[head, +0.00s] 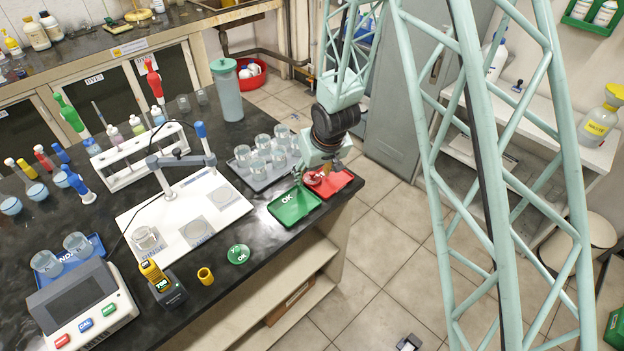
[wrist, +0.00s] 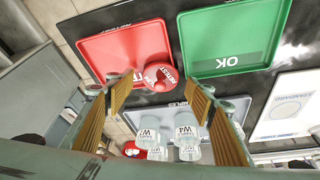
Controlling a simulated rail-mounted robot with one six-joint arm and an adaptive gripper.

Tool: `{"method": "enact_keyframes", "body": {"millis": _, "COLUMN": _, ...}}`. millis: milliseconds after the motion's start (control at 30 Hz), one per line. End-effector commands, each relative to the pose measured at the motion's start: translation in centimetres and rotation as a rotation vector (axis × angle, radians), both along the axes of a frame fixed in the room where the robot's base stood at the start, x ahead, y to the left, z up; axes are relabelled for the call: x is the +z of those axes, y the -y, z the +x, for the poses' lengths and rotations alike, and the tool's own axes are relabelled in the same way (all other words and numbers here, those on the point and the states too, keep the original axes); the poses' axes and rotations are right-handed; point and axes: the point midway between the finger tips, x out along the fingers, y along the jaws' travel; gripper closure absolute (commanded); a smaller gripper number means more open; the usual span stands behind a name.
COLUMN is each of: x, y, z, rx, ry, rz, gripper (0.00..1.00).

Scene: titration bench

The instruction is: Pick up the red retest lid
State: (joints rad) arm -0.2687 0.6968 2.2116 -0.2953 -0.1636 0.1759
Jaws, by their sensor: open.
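The red retest lid (wrist: 158,76) is round with white lettering. In the wrist view it lies at the near right corner of the red tray (wrist: 115,45), ahead of the gap between my fingers. In the head view the lid (head: 313,179) is partly hidden under my gripper (head: 316,175), at the left part of the red tray (head: 340,182). My gripper (wrist: 150,95) is open, with its two padded fingers wide apart and nothing held between them. I cannot tell how high the fingertips are above the lid.
A green OK tray (head: 295,206) lies left of the red tray. A grey tray of glass beakers (head: 262,145) stands close behind. A green lid (head: 238,254), a yellow cup (head: 205,276) and a titration stand (head: 185,165) are farther left. The bench edge is close on the right.

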Motion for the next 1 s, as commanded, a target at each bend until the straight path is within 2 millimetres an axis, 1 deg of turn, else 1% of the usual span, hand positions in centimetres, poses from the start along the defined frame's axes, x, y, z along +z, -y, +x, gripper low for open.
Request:
{"method": "enact_keyframes", "body": {"millis": 100, "x": -0.34, "y": -0.07, "z": 0.17, "rx": 0.000, "ry": 0.001, "rz": 0.000, "gripper": 0.51}}
{"method": "enact_keyframes", "body": {"millis": 667, "x": -0.38, "y": -0.06, "z": 0.15, "rx": 0.000, "ry": 0.000, "rz": 0.000, "gripper": 0.51}}
{"method": "enact_keyframes", "body": {"millis": 900, "x": -0.37, "y": -0.06, "z": 0.15, "rx": 0.000, "ry": 0.000, "rz": 0.000, "gripper": 0.72}}
{"method": "enact_keyframes", "body": {"millis": 1000, "x": -0.38, "y": -0.06, "z": 0.15, "rx": 0.000, "ry": 0.000, "rz": 0.000, "gripper": 0.72}}
